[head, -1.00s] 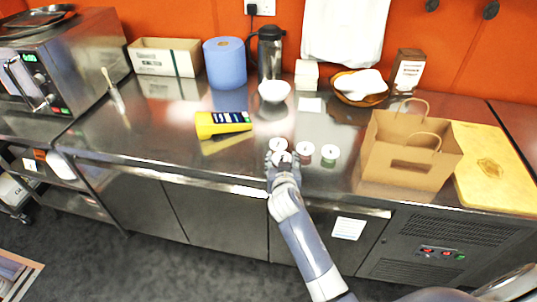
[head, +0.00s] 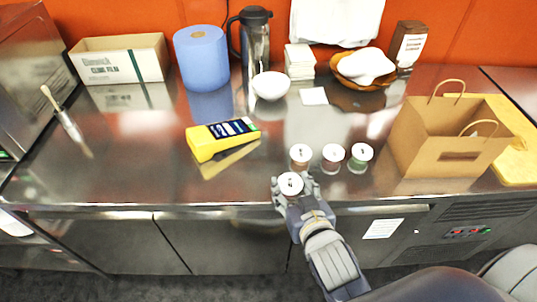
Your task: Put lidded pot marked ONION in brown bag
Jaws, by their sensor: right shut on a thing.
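My right gripper (head: 293,184) is shut on a small white-lidded pot (head: 290,183) at the counter's front edge. Just behind it stand three similar lidded pots in a row: a left one with reddish-brown contents (head: 300,157), a middle one, also reddish (head: 332,157), and a right one with green contents (head: 360,158). The marks on the pots are too small to read, so I cannot tell which says ONION. The brown paper bag (head: 440,145) stands upright to the right, open at the top with two loop handles. My left gripper is out of view.
Behind are a white bowl (head: 271,87), a flask (head: 256,50), a blue roll (head: 202,60) and a carton (head: 120,60). A yellow board (head: 520,165) lies right of the bag. Counter between pots and bag is clear.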

